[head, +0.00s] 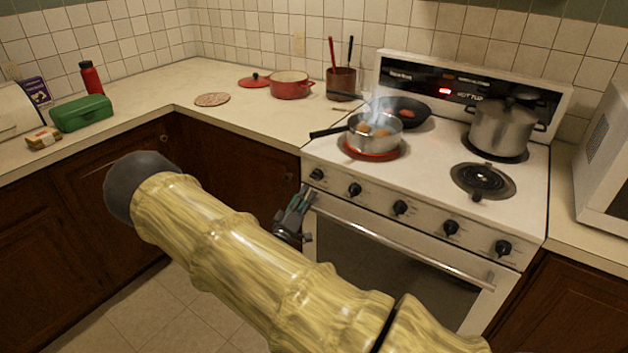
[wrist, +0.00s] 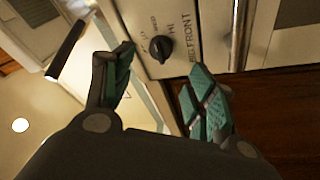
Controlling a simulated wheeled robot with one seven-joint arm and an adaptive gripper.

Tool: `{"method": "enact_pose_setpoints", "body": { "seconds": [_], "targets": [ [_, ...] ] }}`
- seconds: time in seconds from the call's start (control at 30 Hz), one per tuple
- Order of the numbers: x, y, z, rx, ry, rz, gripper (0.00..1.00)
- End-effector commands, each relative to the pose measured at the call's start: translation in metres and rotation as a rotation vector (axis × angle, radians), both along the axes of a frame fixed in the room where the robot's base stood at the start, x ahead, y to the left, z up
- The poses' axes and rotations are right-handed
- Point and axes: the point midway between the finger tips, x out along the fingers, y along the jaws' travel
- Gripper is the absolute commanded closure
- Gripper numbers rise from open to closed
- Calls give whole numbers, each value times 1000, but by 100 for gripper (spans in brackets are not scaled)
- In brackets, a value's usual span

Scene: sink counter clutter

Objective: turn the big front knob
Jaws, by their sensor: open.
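The big front knob (wrist: 161,48) is black and round, on the white panel beside printed "FRONT" and "HI" in the wrist view. It appears to be the leftmost knob (head: 317,174) on the stove front in the head view. My gripper (head: 300,202) is just below and left of it. In the wrist view my gripper (wrist: 163,64) is open, with one finger on each side of the knob in the picture. The jaws are empty. I cannot tell whether a finger touches the knob.
The stove (head: 438,165) has several other knobs and an oven door handle (head: 400,245) below. A steaming pan (head: 374,132) sits on a glowing red burner (head: 372,152), its handle pointing left. A big pot (head: 502,128) stands at back right. My arm crosses the foreground.

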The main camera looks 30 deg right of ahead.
Motion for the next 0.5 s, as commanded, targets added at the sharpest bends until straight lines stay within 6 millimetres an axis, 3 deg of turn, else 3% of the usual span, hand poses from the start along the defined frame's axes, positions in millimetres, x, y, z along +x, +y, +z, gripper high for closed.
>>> {"method": "enact_pose_setpoints", "body": {
  "seconds": [0.5],
  "targets": [
    [40, -61, 15, 1, 2, 2, 43]
  ]
}}
